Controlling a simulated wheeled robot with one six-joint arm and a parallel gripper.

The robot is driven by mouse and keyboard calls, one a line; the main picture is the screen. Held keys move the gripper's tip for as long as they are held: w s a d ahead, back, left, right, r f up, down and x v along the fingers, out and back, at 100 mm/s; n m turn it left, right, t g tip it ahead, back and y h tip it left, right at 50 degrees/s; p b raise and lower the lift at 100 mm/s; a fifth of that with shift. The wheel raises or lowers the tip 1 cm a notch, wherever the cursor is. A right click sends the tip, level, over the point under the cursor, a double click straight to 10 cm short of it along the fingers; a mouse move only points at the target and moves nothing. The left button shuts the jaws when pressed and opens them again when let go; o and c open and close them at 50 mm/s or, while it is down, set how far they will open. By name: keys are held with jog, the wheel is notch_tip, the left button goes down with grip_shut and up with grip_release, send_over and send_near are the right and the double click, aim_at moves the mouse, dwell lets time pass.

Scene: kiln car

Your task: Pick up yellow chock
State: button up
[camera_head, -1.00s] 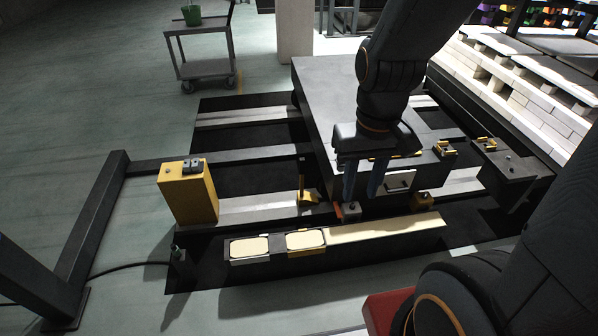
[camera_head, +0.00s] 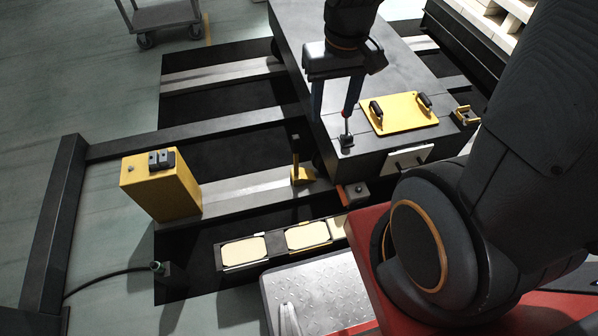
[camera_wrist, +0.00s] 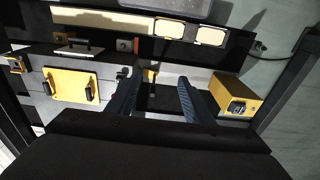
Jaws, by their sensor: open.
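The yellow chock (camera_head: 301,176) is a small wedge with an upright handle. It sits on the pale rail by the left side of the dark kiln car (camera_head: 290,45), close to a wheel. My gripper (camera_head: 335,106) is open and empty, pointing down above the car's left edge, higher than the chock and apart from it. In the wrist view the chock (camera_wrist: 151,76) shows between the two spread fingers (camera_wrist: 158,86), nearer the left one. Its lower part is hard to make out there.
A yellow box (camera_head: 162,188) stands left on the rail. A yellow plate (camera_head: 402,110) with two black handles lies on the car top. A bar with two cream pads (camera_head: 308,236) lies in front.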

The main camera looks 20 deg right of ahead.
aim_at(295, 137)
jog(key=w+f+t+b, duration=0.1)
jog(key=w+f+b, duration=0.9)
jog(key=f, duration=0.4)
jog(key=w+f+t+b, duration=0.2)
jog(key=w+f+b, duration=0.8)
jog(key=f, duration=0.5)
jog(key=w+f+t+b, duration=0.2)
jog(key=w+f+b, duration=0.9)
jog(key=f+b, duration=0.2)
notch_tip(295, 137, down, 2)
jog(key=shift+w+f, duration=0.1)
jog(key=shift+b+x, duration=2.2)
jog(key=shift+x, duration=1.7)
jog(key=shift+c, duration=0.2)
grip_shut()
